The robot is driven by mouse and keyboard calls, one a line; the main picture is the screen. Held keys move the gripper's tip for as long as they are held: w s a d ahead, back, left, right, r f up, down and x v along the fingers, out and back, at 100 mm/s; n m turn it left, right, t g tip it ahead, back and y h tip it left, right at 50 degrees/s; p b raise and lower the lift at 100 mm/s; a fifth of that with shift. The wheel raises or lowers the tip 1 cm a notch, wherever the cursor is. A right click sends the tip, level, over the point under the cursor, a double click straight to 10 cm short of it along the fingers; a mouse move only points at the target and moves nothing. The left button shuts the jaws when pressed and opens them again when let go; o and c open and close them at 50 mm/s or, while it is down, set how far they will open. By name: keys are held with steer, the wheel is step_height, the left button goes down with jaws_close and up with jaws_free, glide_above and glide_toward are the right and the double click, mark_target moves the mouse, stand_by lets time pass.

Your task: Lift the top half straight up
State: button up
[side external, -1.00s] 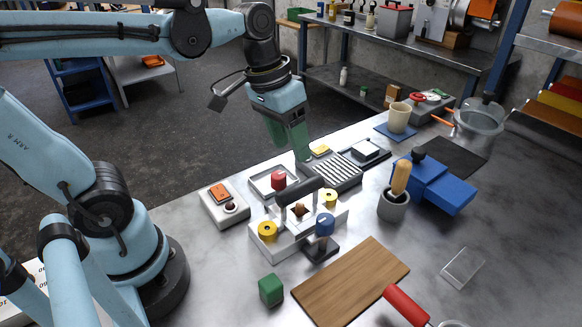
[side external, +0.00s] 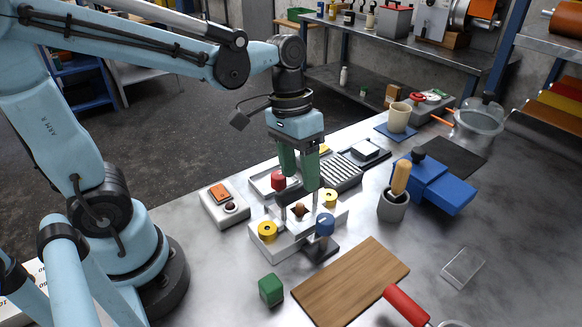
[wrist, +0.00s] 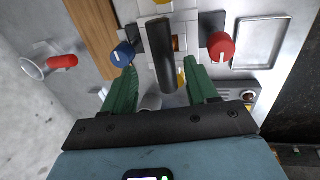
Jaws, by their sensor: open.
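A white block fixture (side external: 290,239) stands on the metal table with a black bar handle (side external: 284,199) across its top; I take its upper part to be the top half. A brown piece (side external: 299,209) shows under the handle. Yellow knobs (side external: 267,231) sit at its ends, with a red knob (side external: 278,180) and a blue knob (side external: 325,224) at its sides. My gripper (side external: 301,184) points down, its green fingers open over the handle. In the wrist view the handle (wrist: 163,55) lies between the spread fingers (wrist: 163,70), with gaps on both sides. The fingers hide part of it in the side view.
A wooden board (side external: 350,282) and a green cube (side external: 271,290) lie in front. A grey cup with a wooden-handled tool (side external: 393,206) and a blue block (side external: 437,186) stand to the right. A control box (side external: 223,205) is at left.

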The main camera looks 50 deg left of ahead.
mark_target(297, 186)
steer(key=shift+s+d+f, duration=0.1)
steer(key=shift+d+f, duration=0.05)
steer(key=shift+f, duration=1.2)
steer(key=shift+s+d+f, duration=0.1)
steer(key=shift+f, duration=1.2)
steer(key=shift+f, duration=0.25)
jaws_close()
